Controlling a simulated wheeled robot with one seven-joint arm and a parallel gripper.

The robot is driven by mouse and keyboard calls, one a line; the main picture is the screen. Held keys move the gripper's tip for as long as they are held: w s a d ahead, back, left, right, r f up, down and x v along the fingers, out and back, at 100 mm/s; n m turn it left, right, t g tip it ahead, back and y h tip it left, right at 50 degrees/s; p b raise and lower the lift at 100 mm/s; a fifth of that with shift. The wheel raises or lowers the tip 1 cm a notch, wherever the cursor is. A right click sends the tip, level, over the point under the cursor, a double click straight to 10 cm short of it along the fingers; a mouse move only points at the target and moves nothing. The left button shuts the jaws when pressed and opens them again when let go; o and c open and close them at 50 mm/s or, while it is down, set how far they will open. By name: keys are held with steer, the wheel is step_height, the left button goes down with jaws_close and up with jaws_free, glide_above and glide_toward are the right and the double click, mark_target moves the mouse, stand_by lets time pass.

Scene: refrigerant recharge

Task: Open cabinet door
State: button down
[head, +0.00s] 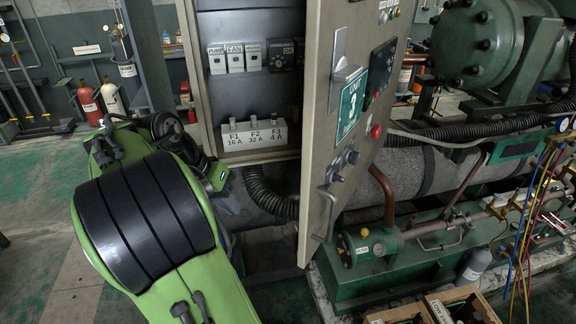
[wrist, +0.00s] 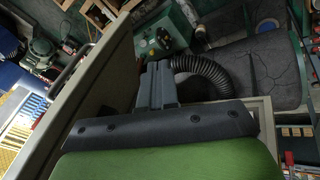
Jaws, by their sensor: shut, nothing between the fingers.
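The cabinet door (head: 335,130) stands swung open in the head view, with its front face turned to the right. Its bar handle (head: 326,212) is low on that face, and a green sign with a 3 (head: 350,105) is above it. The cabinet (head: 205,110) is open, showing its inside. My gripper (wrist: 157,75) is shut and empty in the wrist view. It is on the inner side of the door, which also shows at the left of the wrist view (wrist: 85,100). In the head view my green arm mostly hides the gripper.
Inside the cabinet are switches (head: 236,57) and a fuse block (head: 253,133). Right of the door are green machinery (head: 480,40), a wrapped pipe (head: 440,170) and coloured hoses (head: 535,205). Open boxes (head: 465,306) stand at the lower right.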

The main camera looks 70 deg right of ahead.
steer(key=s+d+r+m+g+p, duration=0.25)
steer(key=d+r+m+p, duration=0.2)
steer(key=r, duration=0.25)
steer(key=s+f+b, duration=0.6)
steer(key=s+f, duration=0.2)
steer(key=s, duration=0.1)
steer(key=shift+d+f+y+b, duration=0.25)
steer(key=shift+d+y+b, duration=0.05)
steer(key=shift+g, duration=0.25)
steer(key=shift+s, duration=0.1)
